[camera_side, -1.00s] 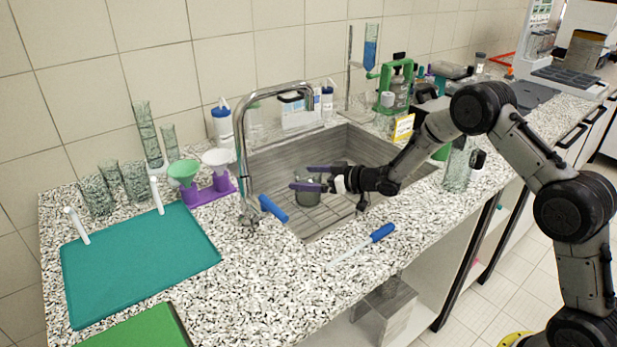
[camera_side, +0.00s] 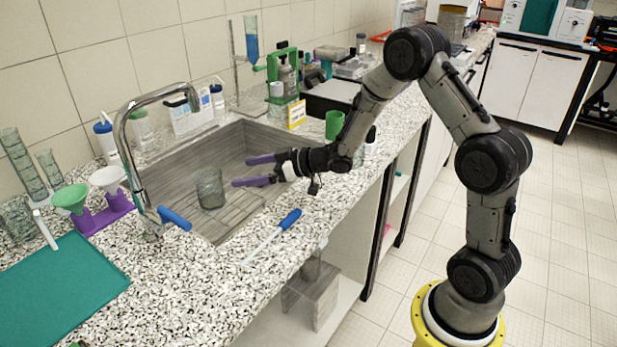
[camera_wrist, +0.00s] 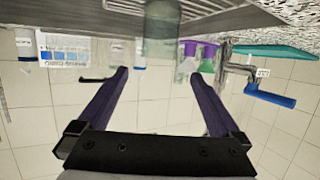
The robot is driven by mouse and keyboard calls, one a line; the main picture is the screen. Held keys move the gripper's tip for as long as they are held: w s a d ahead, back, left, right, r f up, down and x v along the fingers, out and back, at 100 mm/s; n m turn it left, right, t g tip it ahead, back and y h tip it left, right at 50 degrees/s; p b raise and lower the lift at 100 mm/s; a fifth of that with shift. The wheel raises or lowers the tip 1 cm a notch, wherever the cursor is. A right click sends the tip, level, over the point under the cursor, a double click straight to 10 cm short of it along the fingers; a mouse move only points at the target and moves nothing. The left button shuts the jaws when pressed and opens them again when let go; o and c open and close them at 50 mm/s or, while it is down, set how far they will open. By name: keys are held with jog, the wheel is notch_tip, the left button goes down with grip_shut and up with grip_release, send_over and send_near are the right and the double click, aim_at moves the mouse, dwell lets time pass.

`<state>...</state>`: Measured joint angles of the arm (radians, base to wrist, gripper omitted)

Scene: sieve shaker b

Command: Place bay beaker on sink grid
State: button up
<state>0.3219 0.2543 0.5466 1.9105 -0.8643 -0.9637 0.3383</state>
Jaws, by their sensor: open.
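A clear grey glass beaker (camera_side: 209,188) stands upright in the sink, on the sink grid (camera_side: 240,203). My gripper (camera_side: 241,172) is open and empty, with its purple fingers pointing left toward the beaker. In the side view a gap separates the fingertips from the beaker. The wrist view is upside down; the beaker (camera_wrist: 162,38) shows there beyond my spread fingers (camera_wrist: 157,73), roughly in line with the space between them.
The tap (camera_side: 140,165) with its blue lever stands left of the sink. A blue-handled tool (camera_side: 275,235) lies on the front counter. Green and white funnels (camera_side: 90,197) are at the left, and a green cup (camera_side: 333,125) is at the right.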

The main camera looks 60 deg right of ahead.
jog(key=s+d+r+m+g+h, duration=0.3)
jog(key=s+r+h, duration=0.4)
jog(key=s+r, duration=0.5)
jog(key=s+a+f+g, duration=0.1)
jog(key=s+a+g, duration=0.1)
jog(key=s, duration=1)
jog(key=s+a+m+g+y, duration=0.1)
jog(key=s+a+g, duration=0.2)
jog(key=s, duration=0.9)
jog(key=shift+a+f+y, duration=0.3)
jog(key=shift+a+f, duration=0.1)
jog(key=shift+a, duration=0.05)
